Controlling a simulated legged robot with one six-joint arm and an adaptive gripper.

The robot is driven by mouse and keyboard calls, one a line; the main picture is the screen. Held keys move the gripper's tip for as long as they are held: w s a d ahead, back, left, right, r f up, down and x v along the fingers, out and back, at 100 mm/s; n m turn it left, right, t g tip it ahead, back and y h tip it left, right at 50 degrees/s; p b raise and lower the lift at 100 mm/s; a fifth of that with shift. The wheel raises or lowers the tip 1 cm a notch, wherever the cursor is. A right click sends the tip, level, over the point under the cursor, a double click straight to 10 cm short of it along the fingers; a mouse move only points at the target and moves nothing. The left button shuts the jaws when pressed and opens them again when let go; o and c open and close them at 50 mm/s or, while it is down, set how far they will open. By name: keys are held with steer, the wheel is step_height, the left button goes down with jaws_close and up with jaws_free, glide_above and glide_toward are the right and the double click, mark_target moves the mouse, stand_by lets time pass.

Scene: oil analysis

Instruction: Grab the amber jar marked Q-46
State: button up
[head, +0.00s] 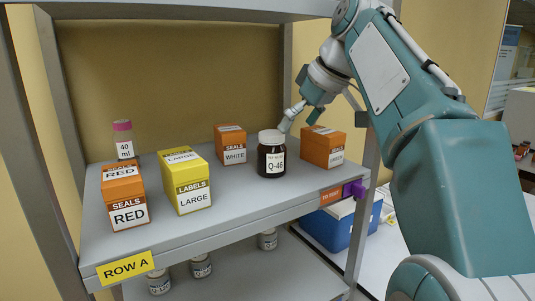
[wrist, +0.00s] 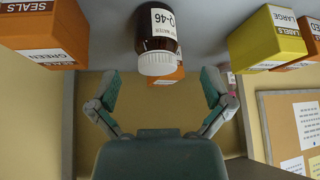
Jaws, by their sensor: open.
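The amber jar marked Q-46 (head: 271,160) stands upright on the upper shelf, dark brown with a white lid and white label. In the wrist view the jar (wrist: 158,28) appears upside down at top centre, its white lid pointing down toward my gripper. My gripper (head: 298,121) is just right of and slightly above the jar's lid in the head view. In the wrist view my gripper (wrist: 160,88) has its fingers spread wide, with nothing between them, and the lid is just beyond the fingertips. I cannot tell whether a finger touches the jar.
An orange seals box (head: 322,147) stands close right of the jar, an orange SEALS WHITE box (head: 230,145) behind left. The shelf front (head: 225,222) is clear.

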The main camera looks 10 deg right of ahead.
mark_target(272, 150)
steer(key=shift+n+y, duration=0.3)
steer(key=shift+n, duration=0.6)
steer(key=x, duration=0.3)
steer(key=w+x, duration=0.1)
steer(key=x, duration=0.2)
steer(key=w+r+x, duration=0.1)
steer(key=x, duration=0.2)
steer(key=shift+w+f, duration=0.15)
steer(key=shift+f, duration=0.05)
steer(key=c, duration=1)
